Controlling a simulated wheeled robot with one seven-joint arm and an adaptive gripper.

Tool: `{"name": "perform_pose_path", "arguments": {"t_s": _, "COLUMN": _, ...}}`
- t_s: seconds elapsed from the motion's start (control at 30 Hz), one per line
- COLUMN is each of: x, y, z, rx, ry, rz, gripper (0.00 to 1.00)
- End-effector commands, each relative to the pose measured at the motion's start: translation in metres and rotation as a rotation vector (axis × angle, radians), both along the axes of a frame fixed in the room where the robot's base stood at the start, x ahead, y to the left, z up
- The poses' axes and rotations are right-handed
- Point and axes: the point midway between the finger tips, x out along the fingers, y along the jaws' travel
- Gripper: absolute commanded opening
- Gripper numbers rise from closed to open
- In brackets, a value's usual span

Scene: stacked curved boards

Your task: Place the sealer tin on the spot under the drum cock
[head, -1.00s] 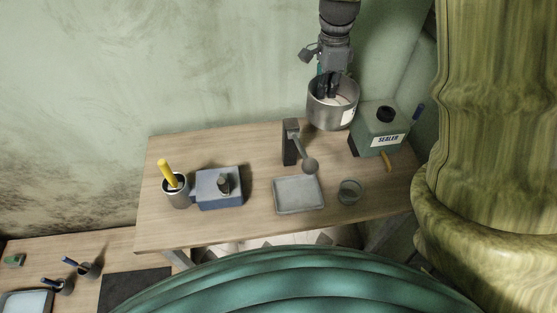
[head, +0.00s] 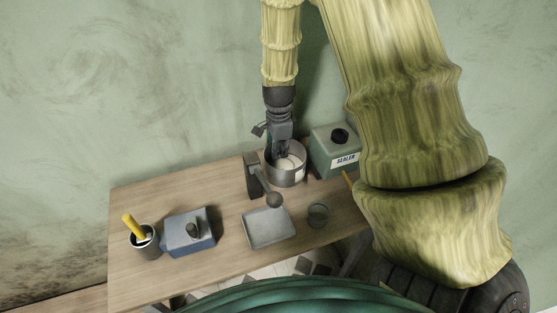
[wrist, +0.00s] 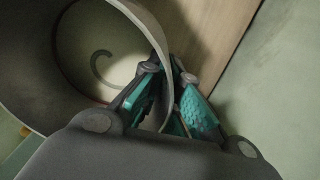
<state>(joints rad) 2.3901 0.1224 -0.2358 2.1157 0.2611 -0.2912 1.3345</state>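The sealer tin (head: 287,176) is an open grey metal pot at the back of the bench, left of the green drum (head: 329,143) labelled SEALER. My gripper (head: 280,153) reaches down to its rim. In the wrist view my gripper (wrist: 177,95) has its teal-padded fingers on either side of the tin wall (wrist: 157,40), shut on it. The tin looks upright at about bench height; I cannot tell whether it touches the bench. A yellow handle (head: 347,179), perhaps the cock, shows low at the drum's front. The spot beneath it is not clearly visible, partly behind my arm.
A dark lever press (head: 252,177) stands close to the tin's left, its ball-ended arm in front. A grey tray (head: 268,228) and small round dish (head: 318,214) lie forward. A blue box (head: 190,231) and a cup (head: 145,241) with a yellow handle stand left.

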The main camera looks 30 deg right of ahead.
Motion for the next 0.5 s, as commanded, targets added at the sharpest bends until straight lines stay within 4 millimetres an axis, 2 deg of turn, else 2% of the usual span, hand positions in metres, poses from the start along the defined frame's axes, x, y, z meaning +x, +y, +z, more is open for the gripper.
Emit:
{"name": "perform_pose_path", "arguments": {"t_s": 0.33, "x": 0.0, "y": 0.0, "z": -0.014, "rx": 0.0, "ry": 0.0, "rz": 0.002, "gripper": 0.0}}
{"name": "perform_pose_path", "arguments": {"t_s": 0.5, "x": 0.0, "y": 0.0, "z": -0.031, "rx": 0.001, "ry": 0.002, "rz": -0.001, "gripper": 0.0}}
